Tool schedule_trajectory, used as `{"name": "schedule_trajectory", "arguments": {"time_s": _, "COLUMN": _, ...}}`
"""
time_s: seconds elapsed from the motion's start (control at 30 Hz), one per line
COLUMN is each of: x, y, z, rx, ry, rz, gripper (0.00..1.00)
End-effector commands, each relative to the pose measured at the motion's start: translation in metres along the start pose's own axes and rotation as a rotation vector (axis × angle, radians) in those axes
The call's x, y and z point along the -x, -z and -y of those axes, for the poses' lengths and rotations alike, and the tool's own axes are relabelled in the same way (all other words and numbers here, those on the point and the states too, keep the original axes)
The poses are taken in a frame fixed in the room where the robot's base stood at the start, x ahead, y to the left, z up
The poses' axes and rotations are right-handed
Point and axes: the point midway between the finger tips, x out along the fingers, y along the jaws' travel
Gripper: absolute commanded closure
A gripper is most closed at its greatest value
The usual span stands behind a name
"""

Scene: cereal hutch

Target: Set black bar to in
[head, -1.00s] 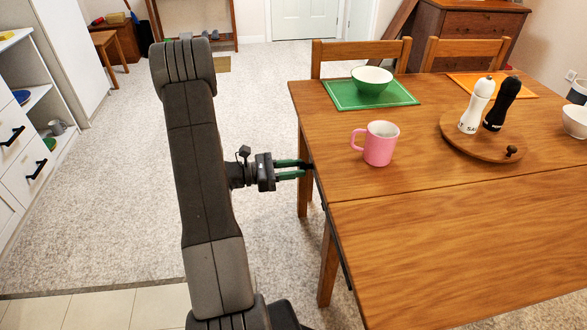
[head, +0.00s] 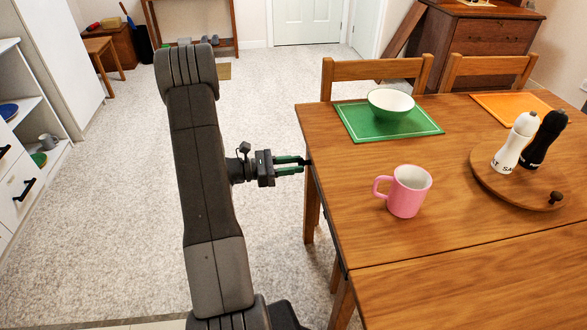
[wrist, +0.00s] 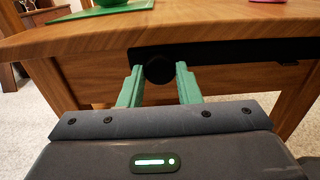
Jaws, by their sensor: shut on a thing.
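The black bar (wrist: 230,53) runs along the side of the wooden table, just under the tabletop, in the wrist view. A round black knob (wrist: 158,69) sits at its left end there. My gripper (wrist: 159,78) has its green fingers on either side of the knob and is shut on it. In the head view my gripper (head: 303,164) is at the table's left edge, where its fingertips and the knob are partly hidden by the tabletop.
The wooden table (head: 440,225) carries a pink mug (head: 409,192), a green bowl (head: 390,103) on a green mat (head: 360,124), and shakers on a round wooden tray (head: 500,190). Chairs stand behind it. White shelves (head: 45,120) are at left, with open carpet (head: 110,230) between.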

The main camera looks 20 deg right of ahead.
Motion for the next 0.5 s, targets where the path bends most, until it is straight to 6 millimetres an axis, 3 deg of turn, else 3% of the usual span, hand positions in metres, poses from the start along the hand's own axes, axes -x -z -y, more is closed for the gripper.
{"name": "schedule_trajectory", "arguments": {"time_s": 0.2, "x": 0.001, "y": 0.000, "z": -0.014, "rx": -0.001, "ry": -0.002, "rz": -0.001, "gripper": 1.00}}
{"name": "schedule_trajectory", "arguments": {"time_s": 0.5, "x": 0.001, "y": 0.000, "z": -0.017, "rx": -0.003, "ry": -0.006, "rz": -0.001, "gripper": 1.00}}
